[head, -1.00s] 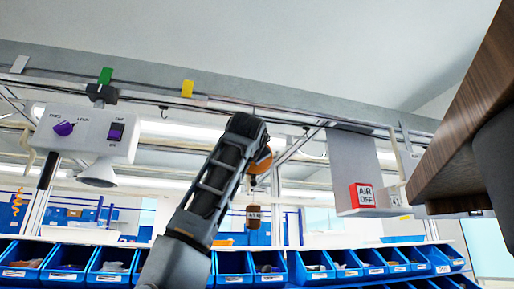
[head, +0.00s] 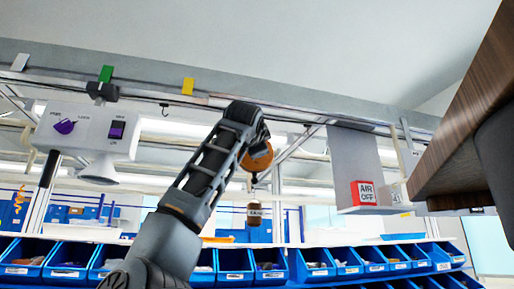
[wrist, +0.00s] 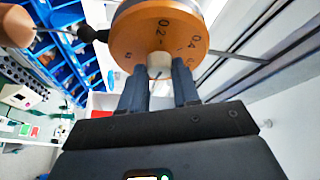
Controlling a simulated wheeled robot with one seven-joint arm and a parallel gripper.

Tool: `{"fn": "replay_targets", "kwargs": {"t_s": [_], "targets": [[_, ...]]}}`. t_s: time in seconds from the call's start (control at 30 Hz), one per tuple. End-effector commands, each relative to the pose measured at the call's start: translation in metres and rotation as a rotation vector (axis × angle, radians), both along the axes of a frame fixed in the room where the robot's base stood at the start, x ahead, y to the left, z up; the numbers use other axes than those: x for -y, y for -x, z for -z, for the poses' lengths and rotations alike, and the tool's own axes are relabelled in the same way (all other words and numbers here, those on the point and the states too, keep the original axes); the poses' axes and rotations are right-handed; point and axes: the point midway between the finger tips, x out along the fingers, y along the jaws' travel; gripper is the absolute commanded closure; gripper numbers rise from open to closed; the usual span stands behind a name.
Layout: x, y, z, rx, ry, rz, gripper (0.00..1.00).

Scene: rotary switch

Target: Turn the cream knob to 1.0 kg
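The orange round dial body (head: 259,160) hangs below the overhead rail, partly hidden behind my arm in the head view. In the wrist view its orange face (wrist: 193,30) is close, with dark numbers including 0.2 and 0.4. The cream knob (wrist: 159,64) stands out from its middle. My gripper (wrist: 159,70) has one dark finger on each side of the knob, with the tips close to the dial face. Whether the fingers press on the knob is not clear. The pointer setting cannot be read. My gripper is hidden in the head view.
A brown weight (head: 254,214) hangs under the dial body and also shows in the wrist view (wrist: 15,25). A white box with a purple knob (head: 86,131) hangs left. A red AIR OFF block (head: 364,193) is right. Blue bins (head: 235,265) line the shelf below.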

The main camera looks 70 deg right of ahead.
Motion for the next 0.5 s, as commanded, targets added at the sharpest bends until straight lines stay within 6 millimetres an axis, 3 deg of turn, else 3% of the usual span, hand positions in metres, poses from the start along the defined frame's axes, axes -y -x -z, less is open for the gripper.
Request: {"fn": "replay_targets", "kwargs": {"t_s": [0.27,0.5], "targets": [[0.0004,0.0001,0.0006,-0.001,-0.001,0.000,0.44],[-0.0010,0.0002,0.0005,0.000,0.001,0.000,0.44]]}}
